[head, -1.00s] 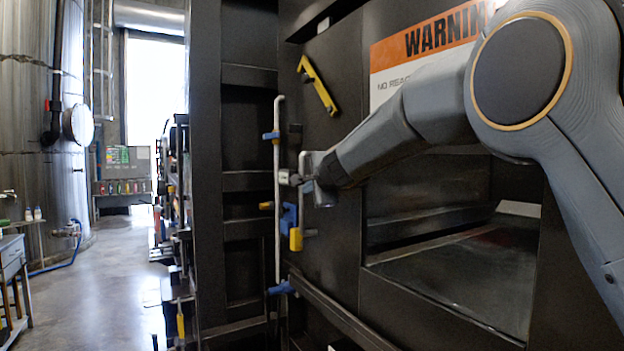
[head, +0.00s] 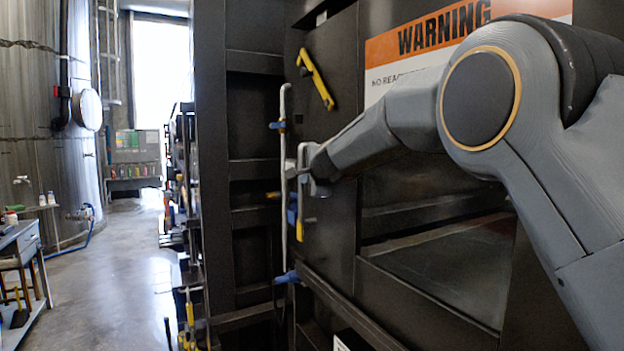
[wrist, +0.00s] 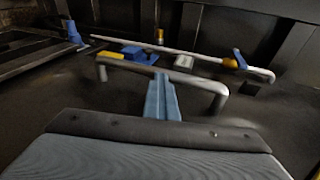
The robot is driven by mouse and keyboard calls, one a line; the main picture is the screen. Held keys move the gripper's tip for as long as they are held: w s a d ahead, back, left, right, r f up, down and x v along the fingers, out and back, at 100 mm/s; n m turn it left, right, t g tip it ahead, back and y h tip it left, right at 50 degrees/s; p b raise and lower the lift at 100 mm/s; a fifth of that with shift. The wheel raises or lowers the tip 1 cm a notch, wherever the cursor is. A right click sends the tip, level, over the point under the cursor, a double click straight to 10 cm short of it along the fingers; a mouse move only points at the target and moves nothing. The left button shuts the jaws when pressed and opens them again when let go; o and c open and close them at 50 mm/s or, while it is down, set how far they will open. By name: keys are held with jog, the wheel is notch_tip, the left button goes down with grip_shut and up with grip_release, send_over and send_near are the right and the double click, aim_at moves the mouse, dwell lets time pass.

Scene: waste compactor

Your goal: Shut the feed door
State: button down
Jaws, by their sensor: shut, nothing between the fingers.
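The dark machine front carries a tubular grey handle (wrist: 165,72), which lies across the wrist view; in the head view it stands upright (head: 300,215). It sits on a dark panel (head: 328,235) left of a wide opening (head: 430,265). This panel seems to be the feed door, but its edges are hard to make out. My gripper (head: 308,172) is at the handle's upper part in the head view. In the wrist view my gripper's fingers (wrist: 162,90) are together and empty, their tips overlapping the handle's bar. I cannot tell whether they touch it.
A long pale rod (head: 283,185) with blue brackets runs upright just left of the handle. A yellow lever (head: 316,80) is above, and an orange warning sign (head: 425,45) is over the opening. Clear floor (head: 125,260) lies left, beside a workbench (head: 22,250).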

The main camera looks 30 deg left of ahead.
jog(key=shift+s+a+r, duration=0.2)
jog(key=shift+a, duration=0.05)
